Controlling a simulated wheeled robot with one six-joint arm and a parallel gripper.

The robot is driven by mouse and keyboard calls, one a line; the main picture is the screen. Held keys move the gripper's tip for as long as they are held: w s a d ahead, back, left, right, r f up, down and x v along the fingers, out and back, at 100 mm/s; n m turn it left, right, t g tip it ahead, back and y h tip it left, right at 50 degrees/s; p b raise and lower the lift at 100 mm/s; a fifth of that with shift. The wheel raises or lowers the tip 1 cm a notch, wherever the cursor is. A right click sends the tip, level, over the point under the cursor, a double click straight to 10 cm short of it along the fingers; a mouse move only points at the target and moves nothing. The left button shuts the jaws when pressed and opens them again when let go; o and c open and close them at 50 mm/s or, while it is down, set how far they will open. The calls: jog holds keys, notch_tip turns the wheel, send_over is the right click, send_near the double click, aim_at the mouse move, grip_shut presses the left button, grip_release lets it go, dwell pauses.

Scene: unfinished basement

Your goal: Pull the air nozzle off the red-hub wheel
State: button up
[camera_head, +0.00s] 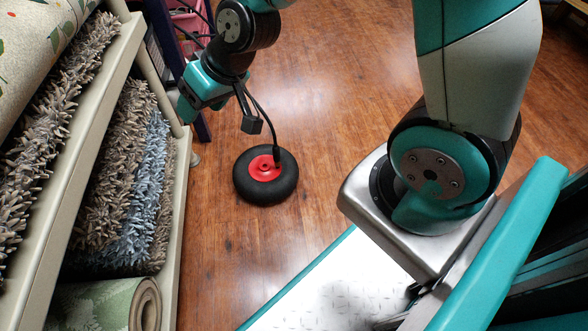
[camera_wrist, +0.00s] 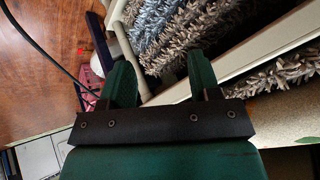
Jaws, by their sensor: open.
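The red-hub wheel (camera_head: 242,184) lies flat on the wooden floor in the head view, with a black tyre and a red hub (camera_head: 262,172). The black air nozzle (camera_head: 277,155) stands at the far right side of the hub, seemingly on the wheel. A black hose (camera_head: 268,118) rises from it in a curve towards my arm, where its course is partly hidden. My gripper (camera_head: 186,108) is above and left of the wheel, apart from it, beside the shelf. In the wrist view my gripper (camera_wrist: 158,60) is open and empty, its two green fingers spread. The wheel is not seen there; a black hose (camera_wrist: 45,50) shows at left.
A beige shelf (camera_head: 118,95) with shaggy rugs (camera_head: 115,190) stands close along the left. A rolled green rug (camera_head: 105,305) lies low on it. A pink basket (camera_head: 190,25) is at the back. The wooden floor (camera_head: 335,70) around and behind the wheel is clear.

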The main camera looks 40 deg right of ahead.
jog(key=w+d+f+m+t+h+b, duration=0.1)
jog(key=w+d+f, duration=0.15)
jog(key=f, duration=0.35)
jog(key=w+d+f+m+t+h+b, duration=0.1)
jog(key=w+d+f+t, duration=0.15)
jog(key=f, duration=0.25)
jog(key=m+t+h+b, duration=0.3)
jog(key=t+h+b, duration=0.1)
jog(key=t+h, duration=0.15)
send_near(277, 147)
jog(key=shift+g+h, duration=0.25)
jog(key=shift+g, duration=0.15)
jog(key=b+x, duration=0.3)
jog(key=x, duration=0.2)
jog(key=b+x, duration=0.4)
jog(key=x, duration=0.1)
jog(key=shift+w+a+r, duration=0.15)
jog(key=shift+w, duration=0.25)
jog(key=shift+w+f+b, duration=0.2)
jog(key=shift+w+b, duration=0.1)
jog(key=shift+w, duration=0.55)
jog(key=shift+c, duration=0.2)
grip_shut()
